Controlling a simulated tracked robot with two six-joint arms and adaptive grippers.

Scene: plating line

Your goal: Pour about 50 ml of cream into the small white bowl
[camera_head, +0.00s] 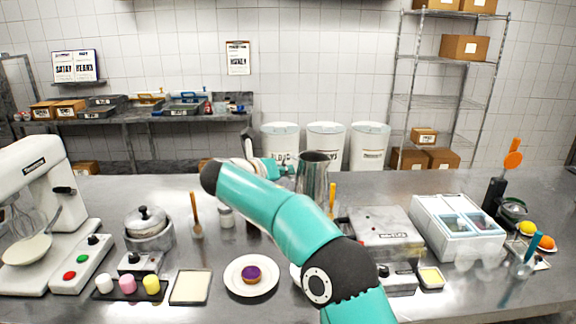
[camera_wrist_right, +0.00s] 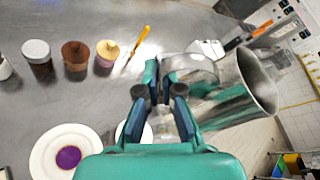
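A tall metal pitcher (camera_head: 313,178) stands out at the middle of the head view, looking upright; my arm hides its lower part. In the right wrist view the pitcher (camera_wrist_right: 245,88) is beside my fingers, its open mouth toward the right. My right gripper (camera_head: 284,168) is at the pitcher's left side; in the wrist view its fingers (camera_wrist_right: 166,88) appear closed around the handle side. Whether the pitcher touches the counter is unclear. A white rim, likely the small white bowl (camera_head: 295,273), shows beside my forearm, mostly hidden. Its contents are not visible. My left gripper is not in view.
A white plate (camera_head: 232,288) with a purple-topped tart (camera_head: 251,274) is left of the bowl. Jars (camera_wrist_right: 37,52) and an orange-handled tool (camera_wrist_right: 138,45) stand behind. A metal appliance (camera_head: 385,228) and a white container box (camera_head: 455,230) are on the right.

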